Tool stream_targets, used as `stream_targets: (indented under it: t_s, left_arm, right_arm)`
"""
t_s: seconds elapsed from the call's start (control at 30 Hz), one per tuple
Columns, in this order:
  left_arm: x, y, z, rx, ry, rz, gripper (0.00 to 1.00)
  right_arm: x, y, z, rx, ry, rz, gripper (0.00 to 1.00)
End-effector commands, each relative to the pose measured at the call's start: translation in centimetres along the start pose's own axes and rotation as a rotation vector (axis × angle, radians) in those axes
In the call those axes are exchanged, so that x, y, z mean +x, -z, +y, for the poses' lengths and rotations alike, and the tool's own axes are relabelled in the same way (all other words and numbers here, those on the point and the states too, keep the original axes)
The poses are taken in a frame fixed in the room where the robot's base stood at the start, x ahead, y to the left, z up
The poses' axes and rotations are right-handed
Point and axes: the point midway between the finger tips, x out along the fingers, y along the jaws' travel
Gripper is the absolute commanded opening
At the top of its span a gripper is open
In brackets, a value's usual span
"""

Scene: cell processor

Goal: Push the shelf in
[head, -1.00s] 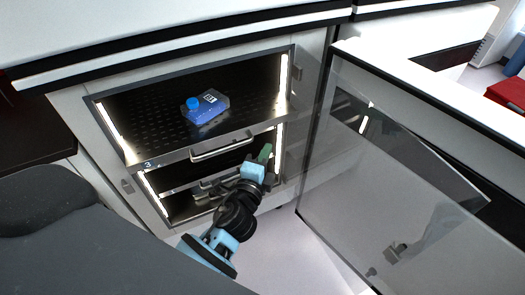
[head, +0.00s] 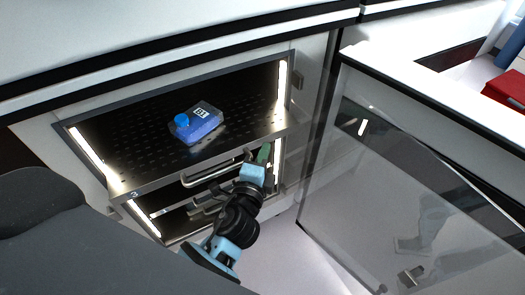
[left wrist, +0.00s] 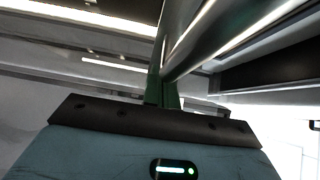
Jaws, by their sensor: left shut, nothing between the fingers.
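The shelf (head: 150,149) is a dark perforated plate in the upper bay of the lit cabinet. Its metal front edge carries a bar handle (head: 212,174) and sticks out a little from the bay. A clear flask with blue liquid and a blue cap (head: 197,124) lies on the shelf. My left gripper (head: 264,153) is at the right end of the handle, its green fingers shut and empty. In the left wrist view, the shut fingers (left wrist: 164,88) are right beside a shiny metal bar (left wrist: 205,40); contact cannot be told. My right gripper is out of view.
A transparent door (head: 375,190) stands open to the right of the cabinet. A lower shelf (head: 185,212) is below, partly hidden by my left arm. A white counter (head: 200,30) overhangs above. A red object (head: 508,88) is at the far right.

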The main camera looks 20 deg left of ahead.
Motion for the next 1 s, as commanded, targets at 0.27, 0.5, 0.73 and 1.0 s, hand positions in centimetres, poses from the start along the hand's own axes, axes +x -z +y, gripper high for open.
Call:
stream_targets:
  t_s: [0.27, 0.5, 0.73, 1.0]
  left_arm:
    - [-0.2, 0.2, 0.0, -0.001, -0.001, -0.001, 0.0]
    - [-0.2, 0.2, 0.0, -0.001, 0.0, -0.001, 0.0]
    - [0.1, 0.0, -0.1, 0.0, 0.001, -0.001, 0.0]
    - [2.8, -2.8, -0.3, 0.002, 0.004, -0.003, 0.0]
  right_arm:
    - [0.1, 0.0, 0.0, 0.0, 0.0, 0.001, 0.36]
    - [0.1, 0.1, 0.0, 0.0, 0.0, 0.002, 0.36]
    - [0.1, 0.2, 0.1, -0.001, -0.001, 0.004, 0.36]
    - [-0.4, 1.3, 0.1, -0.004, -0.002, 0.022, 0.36]
